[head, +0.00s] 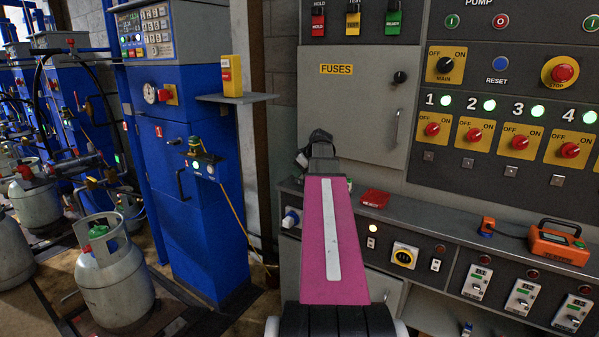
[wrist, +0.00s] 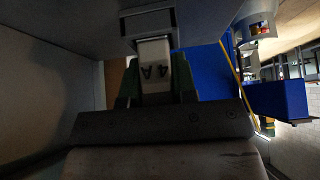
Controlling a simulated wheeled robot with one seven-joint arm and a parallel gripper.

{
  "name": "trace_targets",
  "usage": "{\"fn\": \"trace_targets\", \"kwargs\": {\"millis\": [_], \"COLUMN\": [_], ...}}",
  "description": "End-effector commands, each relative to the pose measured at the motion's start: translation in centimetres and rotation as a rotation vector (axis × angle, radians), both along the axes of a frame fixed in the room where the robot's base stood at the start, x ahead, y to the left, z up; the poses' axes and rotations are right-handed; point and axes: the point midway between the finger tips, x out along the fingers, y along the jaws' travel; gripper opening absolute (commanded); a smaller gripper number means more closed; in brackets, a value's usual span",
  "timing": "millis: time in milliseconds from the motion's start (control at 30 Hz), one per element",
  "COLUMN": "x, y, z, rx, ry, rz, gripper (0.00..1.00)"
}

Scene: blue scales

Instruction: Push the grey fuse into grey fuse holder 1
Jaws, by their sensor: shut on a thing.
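A pale grey fuse marked "4 A" (wrist: 154,58) is between the green-sided fingers of my gripper (wrist: 155,85) in the wrist view. My gripper is shut on it. The fuse's far end meets a grey bracket-like edge (wrist: 148,20) at the top of the wrist view; I cannot tell whether this is a fuse holder or how deep the fuse sits. In the head view my gripper (head: 320,148) shows small and dark beyond my pink arm, by the lower left of the grey cabinet labelled FUSES (head: 355,110). The fuse and holder 1 cannot be made out there.
A grey bench ledge (head: 430,225) runs below the cabinet, with a red box (head: 375,198) and an orange device (head: 560,243) on it. A blue scale cabinet (head: 185,180) stands left. A switch panel (head: 510,110) is at right. Gas cylinders (head: 112,270) stand on the floor.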

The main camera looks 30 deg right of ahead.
Motion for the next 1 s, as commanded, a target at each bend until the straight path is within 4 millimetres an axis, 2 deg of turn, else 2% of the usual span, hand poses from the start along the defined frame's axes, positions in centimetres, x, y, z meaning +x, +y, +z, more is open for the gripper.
{"fn": "trace_targets", "kwargs": {"millis": [33, 100, 600, 633, 667, 867, 1000], "x": [-0.3, -0.3, -0.4, -0.4, -0.4, -0.5, -1.1], "y": [0.1, 0.1, 0.3, 0.3, 0.3, 0.3, 0.0], "z": [-1.0, -1.3, -1.7, -1.7, -1.7, -1.5, -0.5], "rx": [-0.006, -0.004, -0.004, -0.004, -0.004, -0.005, -0.006], "ry": [0.023, 0.025, 0.027, 0.026, 0.026, 0.025, 0.021], "rz": [0.004, 0.006, 0.010, 0.011, 0.011, 0.011, 0.010], "gripper": [0.05, 0.05, 0.05, 0.36, 0.45, 0.45, 0.45]}}
